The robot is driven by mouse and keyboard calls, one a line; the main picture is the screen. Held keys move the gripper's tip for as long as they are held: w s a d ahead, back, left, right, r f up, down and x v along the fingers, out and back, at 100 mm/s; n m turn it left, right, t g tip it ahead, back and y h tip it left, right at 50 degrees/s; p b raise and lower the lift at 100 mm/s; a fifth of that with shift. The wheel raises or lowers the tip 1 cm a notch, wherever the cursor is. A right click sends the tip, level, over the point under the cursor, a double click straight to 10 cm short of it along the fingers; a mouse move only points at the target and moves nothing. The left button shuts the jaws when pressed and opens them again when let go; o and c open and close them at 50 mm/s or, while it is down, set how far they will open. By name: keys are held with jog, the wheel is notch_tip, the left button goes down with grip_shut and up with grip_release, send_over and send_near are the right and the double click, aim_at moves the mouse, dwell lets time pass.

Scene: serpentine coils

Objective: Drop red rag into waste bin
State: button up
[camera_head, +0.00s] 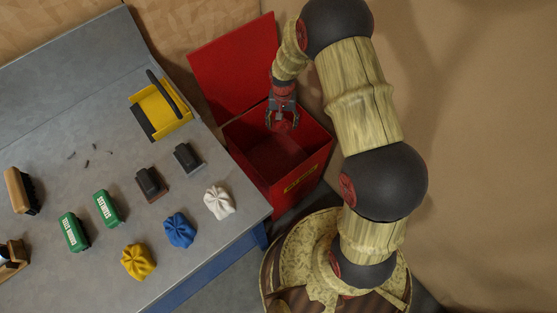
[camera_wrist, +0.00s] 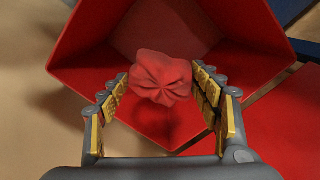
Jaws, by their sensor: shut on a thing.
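The red rag (camera_wrist: 160,77) is a crumpled bundle between my gripper's two fingers in the wrist view. My gripper (camera_wrist: 163,95) is shut on it. In the head view my gripper (camera_head: 282,123) points down over the mouth of the red waste bin, with a bit of red showing between its fingers. The waste bin (camera_head: 298,187) is a red box with a yellow label, its lid (camera_head: 232,58) standing open at the back. In the wrist view the bin's inside (camera_wrist: 95,55) spreads around and below the rag. The bin looks empty in the parts I see.
A grey workbench (camera_head: 95,185) stands left of the bin. On it are yellow (camera_head: 138,262), blue (camera_head: 180,230) and white (camera_head: 219,202) rags, green boxes (camera_head: 73,231), dark brushes (camera_head: 151,184) and a yellow dustpan-like tool (camera_head: 160,108). Brown floor lies to the right.

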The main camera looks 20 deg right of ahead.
notch_tip(320, 180, down, 6)
jog(key=b, duration=0.3)
jog(key=shift+r+b, duration=0.15)
jog(key=shift+b, duration=0.2)
jog(key=o, duration=1.3)
jog(key=shift+r, duration=0.1)
notch_tip(320, 180, up, 12)
jog(key=shift+f, duration=0.1)
